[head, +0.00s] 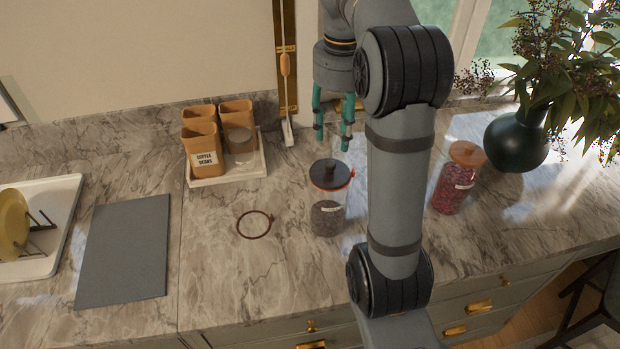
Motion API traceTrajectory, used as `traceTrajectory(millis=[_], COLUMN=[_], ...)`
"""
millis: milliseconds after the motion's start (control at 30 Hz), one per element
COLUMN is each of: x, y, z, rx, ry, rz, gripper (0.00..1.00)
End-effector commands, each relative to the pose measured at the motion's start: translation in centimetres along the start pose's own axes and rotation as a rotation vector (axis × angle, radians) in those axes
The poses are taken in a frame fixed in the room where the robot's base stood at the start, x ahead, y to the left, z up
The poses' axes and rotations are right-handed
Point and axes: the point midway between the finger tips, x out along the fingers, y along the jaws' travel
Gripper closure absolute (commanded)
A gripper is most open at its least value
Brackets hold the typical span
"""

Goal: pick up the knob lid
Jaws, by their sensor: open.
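A dark round lid with a small knob on top (330,174) sits on a clear glass jar (327,215) with dark contents and an orange-red band at its rim. My gripper (333,144) points down with teal fingers apart and nothing between them. In the picture it appears just above the dark lid; the exact gap in depth cannot be told. A second jar (449,192) with red contents has an orange-brown knobbed lid (467,153), to the right of my arm.
Several orange-brown canisters stand on a white tray (205,183) at the back left. A thin brown ring (254,224) lies left of the dark-lidded jar. A grey board (124,250) lies further left. A dark vase with foliage (518,140) stands at right.

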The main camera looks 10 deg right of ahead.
Motion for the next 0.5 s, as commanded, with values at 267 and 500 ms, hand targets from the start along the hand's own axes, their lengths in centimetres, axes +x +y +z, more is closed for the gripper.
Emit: traceTrajectory(millis=[267,500], x=[4.0,5.9], y=[0.1,0.4], z=[-0.1,0.4], rx=[0.008,0.004], ry=[0.003,0.004], rz=[0.003,0.006], gripper=[0.58,0.58])
